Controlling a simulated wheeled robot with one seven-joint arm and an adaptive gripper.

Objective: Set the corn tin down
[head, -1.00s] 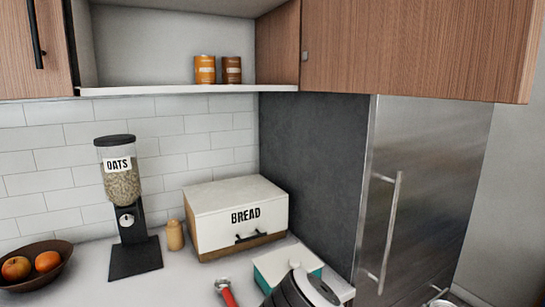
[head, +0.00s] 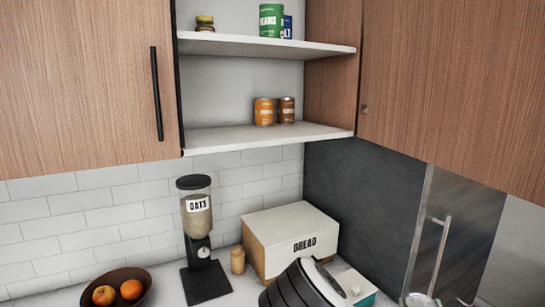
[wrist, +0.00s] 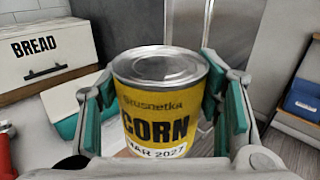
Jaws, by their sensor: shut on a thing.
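The corn tin (wrist: 157,112) is yellow with a metal lid and fills the middle of the wrist view, upright. My gripper (wrist: 160,85) is shut on it, with a teal-padded finger on each side. The tin's lower end is cut off by the view and my gripper's body. In the head view a small round metallic top (head: 420,299) shows at the bottom edge; I cannot tell whether it is this tin. My dark arm covers part of the counter there, and the fingers are not clearly visible.
The lower shelf (head: 225,137) holds orange (head: 264,112) and brown (head: 286,110) tins, with free room left of them. The upper shelf (head: 230,43) holds a green beans tin (head: 270,20), a blue container (head: 287,27) and a jar (head: 205,23). A bread box (head: 290,240) and oats dispenser (head: 198,225) stand below.

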